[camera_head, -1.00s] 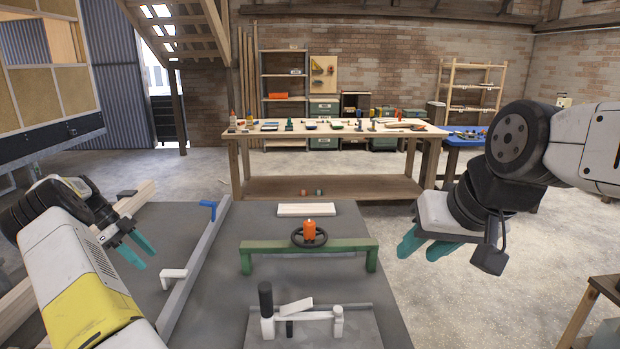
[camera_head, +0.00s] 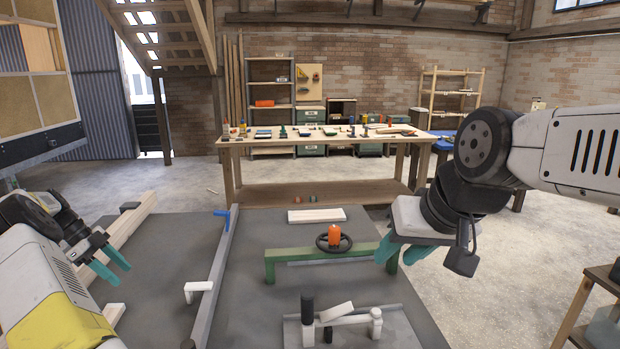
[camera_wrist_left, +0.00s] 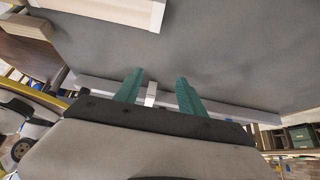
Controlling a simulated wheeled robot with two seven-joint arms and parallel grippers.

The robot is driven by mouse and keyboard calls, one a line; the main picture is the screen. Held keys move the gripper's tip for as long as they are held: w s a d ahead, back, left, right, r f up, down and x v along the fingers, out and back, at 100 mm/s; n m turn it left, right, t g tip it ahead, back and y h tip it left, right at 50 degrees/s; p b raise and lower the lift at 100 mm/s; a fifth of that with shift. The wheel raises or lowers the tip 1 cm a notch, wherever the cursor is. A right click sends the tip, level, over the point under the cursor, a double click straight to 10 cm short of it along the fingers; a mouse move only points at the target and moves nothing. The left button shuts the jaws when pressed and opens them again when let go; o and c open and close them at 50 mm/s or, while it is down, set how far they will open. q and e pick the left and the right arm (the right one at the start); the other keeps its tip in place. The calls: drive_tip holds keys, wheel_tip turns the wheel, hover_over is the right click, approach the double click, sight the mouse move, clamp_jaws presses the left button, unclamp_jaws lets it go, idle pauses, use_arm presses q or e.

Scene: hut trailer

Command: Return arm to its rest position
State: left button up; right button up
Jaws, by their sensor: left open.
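My left gripper (camera_head: 112,264) has teal fingers that stand apart and hold nothing. It hangs above the grey table (camera_head: 160,262) at the left in the head view, left of the long grey rail (camera_head: 212,285). In the left wrist view its two teal fingers (camera_wrist_left: 160,90) are spread, with the grey rail behind them. My right gripper (camera_head: 398,255) is at the right, above the table's right edge, near the right end of the green bar. Its teal fingers are partly hidden by its own body, and I cannot tell how far apart they are.
A green bar (camera_head: 290,254) with a black handwheel (camera_head: 321,243) and orange knob (camera_head: 334,234) stands mid-table. In front is a plate with white and black fittings (camera_head: 340,318). Wooden beams (camera_head: 135,220) lie at left. A workbench (camera_head: 300,142) with tools stands behind.

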use_arm(q)
drive_tip(key=s+d+r+n+y, duration=0.1)
drive_tip(key=d+r+n+y, duration=0.45)
drive_tip(key=d+r, duration=1.85)
drive_tip(key=s+d+r+n+t, duration=0.3)
drive_tip(key=s+d+n, duration=0.3)
drive_tip(key=s+d, duration=0.55)
drive_tip(key=s+d+f+n+t, duration=0.1)
drive_tip(key=s+d+n, duration=0.1)
drive_tip(key=s, duration=0.4)
drive_tip(key=s+d+f+n+t+h, duration=0.1)
drive_tip(key=s+d+n, duration=0.1)
drive_tip(key=s, duration=0.3)
drive_tip(key=shift+s+d+f+n+t, duration=0.3)
drive_tip(key=shift+s+d+f+n, duration=0.05)
drive_tip(key=shift+d, duration=0.15)
